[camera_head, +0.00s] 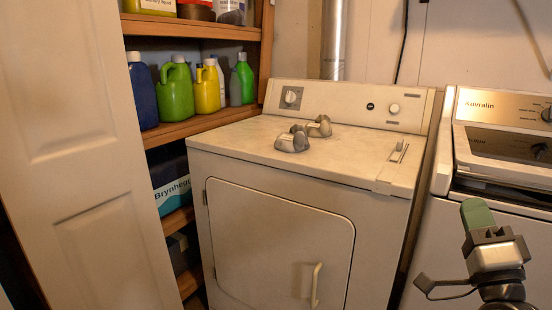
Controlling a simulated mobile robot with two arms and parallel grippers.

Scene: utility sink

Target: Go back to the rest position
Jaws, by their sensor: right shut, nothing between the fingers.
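My right gripper (478,216) is at the lower right of the head view. It points up, in front of the washing machine, with its green fingertips together and nothing held between them. Its wrist and arm run down out of the bottom edge. My left gripper is not in view.
A white dryer (255,156) with a closed door stands in the middle, with grey rounded objects (292,141) on top. A washing machine (520,178) stands behind my right gripper. Shelves at left hold several bottles, including a green jug (175,96). A white door (75,130) fills the left side.

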